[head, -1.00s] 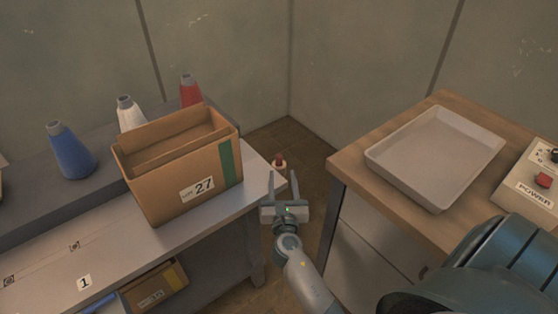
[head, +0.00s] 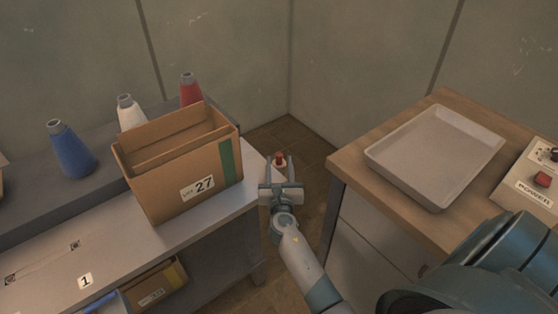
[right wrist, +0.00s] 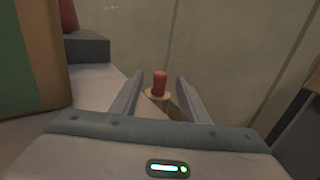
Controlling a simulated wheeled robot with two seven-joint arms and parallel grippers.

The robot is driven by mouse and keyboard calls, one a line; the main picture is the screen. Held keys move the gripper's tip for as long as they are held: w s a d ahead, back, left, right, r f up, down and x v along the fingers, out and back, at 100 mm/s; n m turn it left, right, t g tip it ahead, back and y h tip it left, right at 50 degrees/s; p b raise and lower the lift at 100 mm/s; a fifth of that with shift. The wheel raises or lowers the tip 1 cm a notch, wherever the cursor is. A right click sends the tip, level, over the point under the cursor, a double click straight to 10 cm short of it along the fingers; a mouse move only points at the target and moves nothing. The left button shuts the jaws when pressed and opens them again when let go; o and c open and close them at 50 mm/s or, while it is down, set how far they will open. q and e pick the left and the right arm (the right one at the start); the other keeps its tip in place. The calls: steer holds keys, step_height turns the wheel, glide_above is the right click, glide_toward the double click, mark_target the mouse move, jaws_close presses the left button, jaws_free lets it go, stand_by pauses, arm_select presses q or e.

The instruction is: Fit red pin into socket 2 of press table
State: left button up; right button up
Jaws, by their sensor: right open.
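The red pin (head: 280,158) stands upright with a pale round collar at its lower end, by the far right corner of the grey table (head: 225,208). I cannot tell what bears it. My right gripper (head: 279,169) is open, with its fingers reaching toward the pin from the near side. In the right wrist view the pin (right wrist: 159,82) shows between the two fingertips (right wrist: 160,86), with a gap on each side. A label "1" lies on the grey table; no socket 2 can be made out. My left gripper is not in view.
A cardboard box (head: 160,188) marked 27 stands on the grey table, left of my gripper. At right, a wooden-topped cabinet (head: 352,163) holds a grey tray (head: 375,160) and a power box (head: 535,187).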

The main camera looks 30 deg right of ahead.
steer(key=shift+x, duration=0.85)
steer(key=shift+s, duration=0.1)
steer(key=shift+c, duration=0.2)
jaws_close()
steer(key=shift+r, duration=0.1)
